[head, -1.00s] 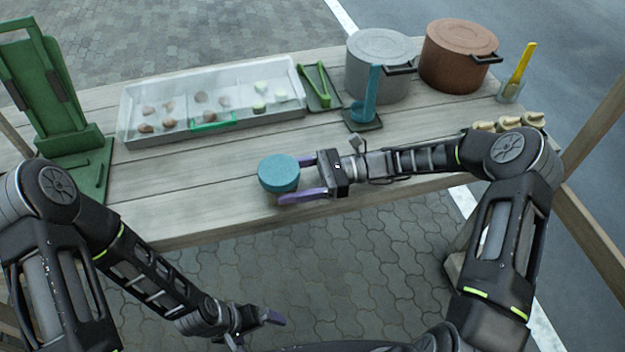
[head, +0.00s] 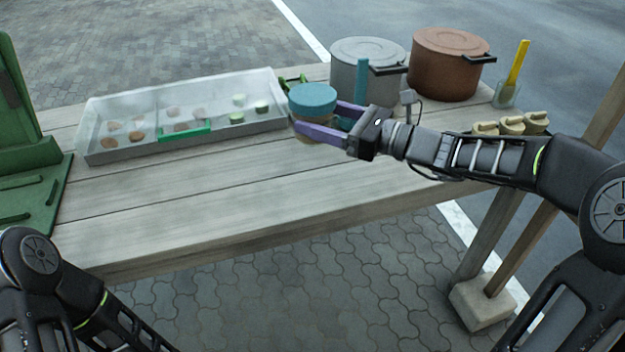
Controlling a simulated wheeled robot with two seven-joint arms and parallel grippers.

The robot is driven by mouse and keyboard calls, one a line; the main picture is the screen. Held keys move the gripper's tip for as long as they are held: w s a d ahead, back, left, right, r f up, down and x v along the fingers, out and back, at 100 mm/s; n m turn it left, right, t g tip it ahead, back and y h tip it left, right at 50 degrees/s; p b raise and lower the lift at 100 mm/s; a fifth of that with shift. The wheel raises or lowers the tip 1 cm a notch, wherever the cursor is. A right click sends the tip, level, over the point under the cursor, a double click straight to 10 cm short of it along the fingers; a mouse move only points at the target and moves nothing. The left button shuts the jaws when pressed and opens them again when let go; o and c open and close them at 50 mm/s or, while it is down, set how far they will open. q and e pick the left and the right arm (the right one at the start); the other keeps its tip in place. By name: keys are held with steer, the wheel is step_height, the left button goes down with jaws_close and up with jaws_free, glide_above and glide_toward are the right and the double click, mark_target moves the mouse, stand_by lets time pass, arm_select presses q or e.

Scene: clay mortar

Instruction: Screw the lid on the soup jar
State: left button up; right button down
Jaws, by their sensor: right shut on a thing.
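The soup jar (head: 304,138) shows as a small tan strip below a round teal lid (head: 312,96). The lid sits on top of it and looks level; I cannot tell how tightly it is seated. My right gripper (head: 322,120) comes in from the right, its purple fingers on either side of the jar just below the lid, shut on it. The near finger hides most of the jar's body. I cannot tell whether the jar's base touches the table. My left gripper is out of view; only part of its arm shows at the lower left.
A clear-walled tray (head: 110,152) with several vegetable pieces lies left of the jar. A grey pot (head: 345,70) and a brown pot (head: 440,72) stand behind. A green stand (head: 25,150) is at far left. The wooden table (head: 200,205) is clear in front.

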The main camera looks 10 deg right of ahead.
steer(key=shift+f+b, duration=0.85)
steer(key=shift+f, duration=2.25)
steer(key=shift+f, duration=0.1)
steer(key=shift+f+b, duration=0.5)
steer(key=shift+f, duration=1.3)
steer(key=shift+c, duration=0.9)
jaws_free()
steer(key=shift+f, duration=0.15)
